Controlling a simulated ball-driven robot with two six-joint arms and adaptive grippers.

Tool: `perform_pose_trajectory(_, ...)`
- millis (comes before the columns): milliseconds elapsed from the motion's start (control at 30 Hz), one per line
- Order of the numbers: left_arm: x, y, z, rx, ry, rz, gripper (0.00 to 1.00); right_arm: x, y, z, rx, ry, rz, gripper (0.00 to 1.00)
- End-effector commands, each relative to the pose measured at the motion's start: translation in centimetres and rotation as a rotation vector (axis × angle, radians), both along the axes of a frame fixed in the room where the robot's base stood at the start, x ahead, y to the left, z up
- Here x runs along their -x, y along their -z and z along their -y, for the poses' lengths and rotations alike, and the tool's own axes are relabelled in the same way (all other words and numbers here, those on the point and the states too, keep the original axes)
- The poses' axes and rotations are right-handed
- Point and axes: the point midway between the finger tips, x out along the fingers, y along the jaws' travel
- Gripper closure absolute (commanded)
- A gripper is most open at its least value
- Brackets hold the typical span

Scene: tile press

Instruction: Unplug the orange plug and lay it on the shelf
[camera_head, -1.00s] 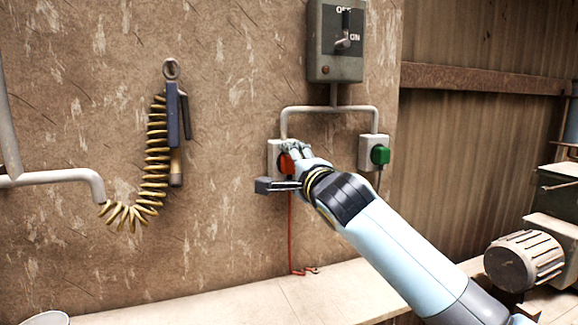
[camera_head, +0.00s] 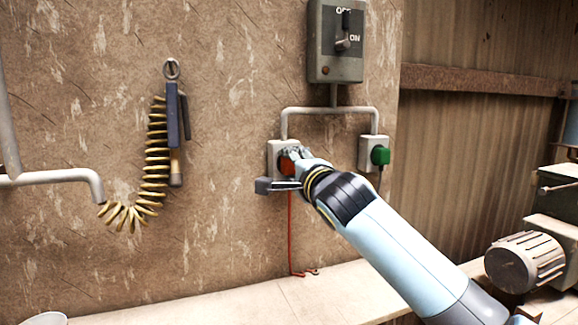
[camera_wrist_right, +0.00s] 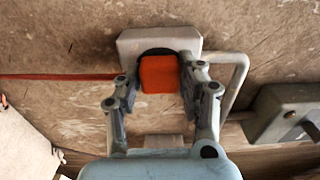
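The orange plug (camera_head: 287,165) sits in the left socket box (camera_head: 274,152) on the wall. A red cord (camera_head: 290,235) hangs down below it. My right gripper (camera_head: 291,160) is at the plug and partly covers it. In the right wrist view the orange plug (camera_wrist_right: 159,74) lies between the two fingers of my right gripper (camera_wrist_right: 160,72). The fingers stand close along both sides, with narrow gaps that still look open. The shelf (camera_head: 235,308) is the pale ledge along the wall below. My left gripper is not in view.
A green plug (camera_head: 380,155) sits in a second socket box to the right. A grey switch box (camera_head: 335,65) with a lever is above, joined by conduit. A coiled yellow hose (camera_head: 155,165) hangs at left. A motor (camera_head: 525,262) stands at right.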

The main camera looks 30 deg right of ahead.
Motion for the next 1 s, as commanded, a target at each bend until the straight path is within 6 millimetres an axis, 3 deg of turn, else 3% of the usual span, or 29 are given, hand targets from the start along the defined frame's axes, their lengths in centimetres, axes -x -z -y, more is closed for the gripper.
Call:
perform_pose_trajectory(33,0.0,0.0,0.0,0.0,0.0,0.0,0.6,0.0,0.0,0.0,0.0,0.0,0.0,0.79)
perform_pose_trajectory(200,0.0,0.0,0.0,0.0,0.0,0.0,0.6,0.0,0.0,0.0,0.0,0.0,0.0,1.0)
perform_pose_trajectory(1000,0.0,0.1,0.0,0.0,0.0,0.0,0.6,2.3,0.1,-0.6,0.001,0.0,-0.001,1.0)
